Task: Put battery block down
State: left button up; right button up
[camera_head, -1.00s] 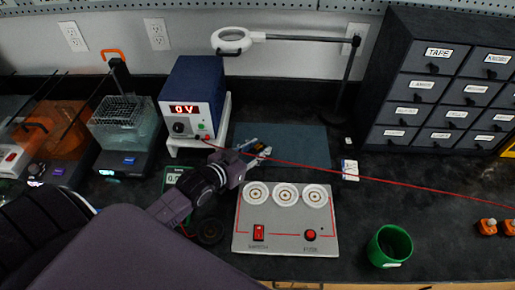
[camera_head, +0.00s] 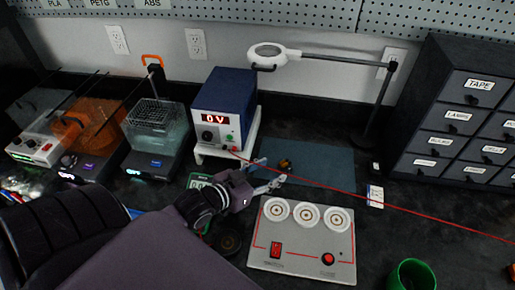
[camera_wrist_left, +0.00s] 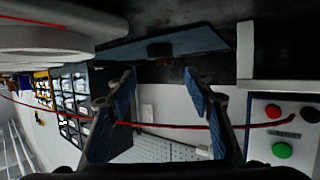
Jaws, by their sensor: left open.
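A small dark block with orange on it, likely the battery block (camera_head: 285,164), lies on the blue mat (camera_head: 325,170). It shows as a dark block (camera_wrist_left: 160,49) on the mat in the left wrist view. My left gripper (camera_head: 270,176) is open near the mat's front left part, its fingers just short of the block. In the left wrist view its two blue-padded fingers (camera_wrist_left: 159,88) stand apart with nothing held between them. The block looks apart from the fingertips. My right gripper is not in view.
A blue power supply (camera_head: 226,105) on a white stand is behind left. A grey panel with three round sockets (camera_head: 302,250) lies in front. A red wire (camera_head: 330,190) crosses the bench to the right. A magnifier lamp (camera_head: 372,110), dark drawers (camera_head: 465,115) and green cup (camera_head: 411,275) stand right.

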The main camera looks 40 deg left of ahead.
pick_arm(q)
jog(key=shift+v, duration=2.7)
jog(key=shift+f, duration=0.1)
